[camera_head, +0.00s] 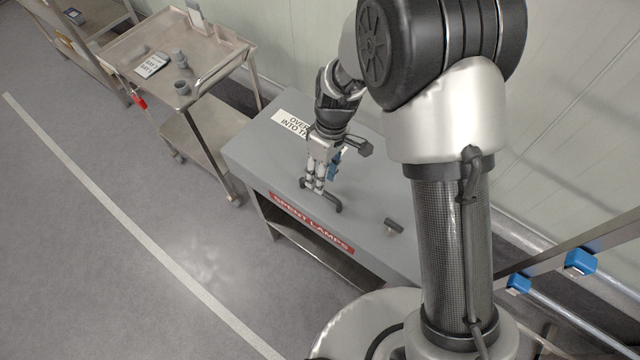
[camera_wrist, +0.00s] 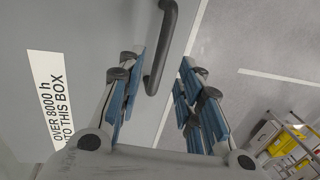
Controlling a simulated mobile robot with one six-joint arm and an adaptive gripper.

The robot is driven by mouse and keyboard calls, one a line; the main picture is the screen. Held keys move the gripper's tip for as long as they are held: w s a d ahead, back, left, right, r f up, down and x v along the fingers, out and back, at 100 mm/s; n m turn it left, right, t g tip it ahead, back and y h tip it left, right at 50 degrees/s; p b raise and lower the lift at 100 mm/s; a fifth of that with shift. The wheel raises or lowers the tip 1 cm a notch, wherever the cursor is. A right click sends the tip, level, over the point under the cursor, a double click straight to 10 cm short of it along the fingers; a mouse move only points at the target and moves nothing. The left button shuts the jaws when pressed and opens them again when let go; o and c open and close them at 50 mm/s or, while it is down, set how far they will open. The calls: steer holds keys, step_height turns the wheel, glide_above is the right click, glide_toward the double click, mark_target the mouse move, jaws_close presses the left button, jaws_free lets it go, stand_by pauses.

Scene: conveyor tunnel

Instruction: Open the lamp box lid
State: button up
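The lamp box (camera_head: 310,222) is a grey box on a stand with a red "SPENT LAMPS" label on its front. Its flat lid (camera_head: 365,185) looks shut. A dark bar handle (camera_head: 335,206) is near the lid's front edge. My gripper (camera_head: 318,186) reaches down over this handle and covers part of it. In the wrist view the handle (camera_wrist: 168,30) lies lengthwise in the gap between my blue-padded fingers (camera_wrist: 160,85). The fingers are apart, with visible space beside the handle. I cannot tell how deep the handle sits between them.
A white sign (camera_head: 291,124) is at the lid's back left. A metal trolley (camera_head: 215,40) with small cups and a card stands behind left. The floor (camera_head: 80,230) in front is clear. A wall runs behind.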

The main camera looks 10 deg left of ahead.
steer(key=shift+s+a+f+b, duration=0.1)
steer(key=shift+s+f+b, duration=0.05)
steer(key=shift+f, duration=0.65)
steer(key=shift+s+a+f+b, duration=0.1)
steer(key=shift+f+b, duration=0.05)
steer(key=shift+f, duration=0.6)
jaws_close()
steer(key=shift+d, duration=0.1)
